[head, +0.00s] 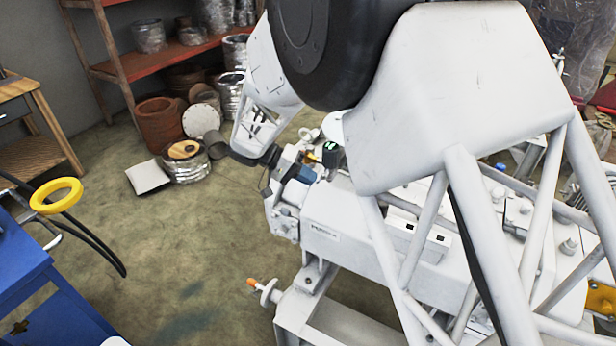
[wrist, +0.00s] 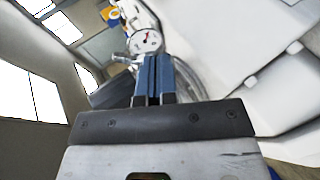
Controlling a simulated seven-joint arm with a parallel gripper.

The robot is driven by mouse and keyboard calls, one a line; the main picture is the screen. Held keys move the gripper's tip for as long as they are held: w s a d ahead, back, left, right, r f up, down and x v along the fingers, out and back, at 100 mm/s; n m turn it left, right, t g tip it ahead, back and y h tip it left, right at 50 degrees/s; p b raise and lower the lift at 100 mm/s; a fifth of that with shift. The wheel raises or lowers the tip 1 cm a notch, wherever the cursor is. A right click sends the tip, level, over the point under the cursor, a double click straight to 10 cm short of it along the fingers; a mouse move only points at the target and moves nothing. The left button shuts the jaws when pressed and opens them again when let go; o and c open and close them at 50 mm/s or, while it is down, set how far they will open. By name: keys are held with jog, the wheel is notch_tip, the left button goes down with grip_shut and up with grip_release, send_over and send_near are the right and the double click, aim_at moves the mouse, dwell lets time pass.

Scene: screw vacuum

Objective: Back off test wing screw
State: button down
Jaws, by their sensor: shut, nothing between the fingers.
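My gripper (wrist: 153,60) shows in the wrist view with its two blue fingers side by side, shut and empty. The fingertips point toward a round white dial gauge (wrist: 146,41) with a red mark. A small metal projection (wrist: 121,58) sticks out left of the gauge; I cannot tell whether it is the test wing screw. My fingertips are not clear there, and no wing screw can be told for certain.
A blue table (head: 20,255) with a yellow ring (head: 56,195) above it stands at the left. A red shelf (head: 165,57) with pots and metal tins is at the back. An orange-tipped fitting (head: 262,290) juts from the machine's lower frame. The floor left of the machine is mostly clear.

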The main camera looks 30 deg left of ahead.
jog(key=shift+d, duration=0.25)
jog(key=shift+d+r, duration=0.1)
jog(key=shift+d, duration=0.4)
dwell(0.3)
jog(key=shift+r, duration=0.15)
jog(key=v, duration=0.7)
jog(key=shift+a, duration=0.35)
jog(key=shift+s, duration=0.1)
